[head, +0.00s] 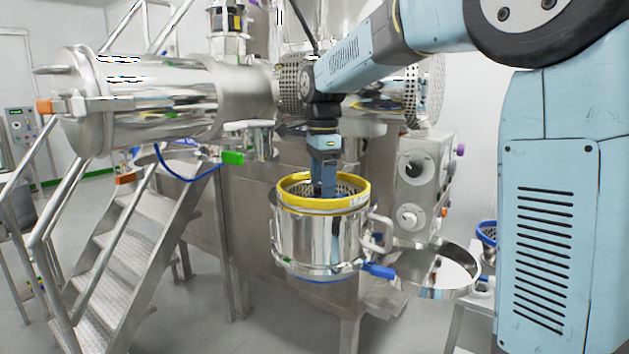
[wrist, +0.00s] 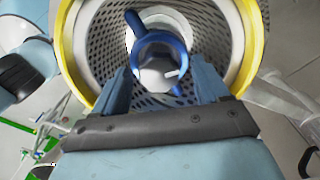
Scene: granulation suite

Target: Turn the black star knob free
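I cannot make out a black star knob in either view. My gripper (head: 325,187) points down into the open top of a steel vessel (head: 318,240) with a yellow rim (head: 297,201); its fingertips are hidden there in the head view. In the wrist view my gripper (wrist: 163,88) has its two blue fingers apart. A blue ring-shaped part with short arms (wrist: 137,36) shows between and beyond them, inside a perforated screen (wrist: 205,32). I cannot tell whether the fingers touch it. What lies under the blue part is hidden.
A round steel lid (head: 440,270) hangs open at the vessel's right, near a blue-handled clamp (head: 379,271). A panel with round dials (head: 413,169) stands behind. Metal steps (head: 140,250) are at left, and a large steel cylinder (head: 150,95) is above them.

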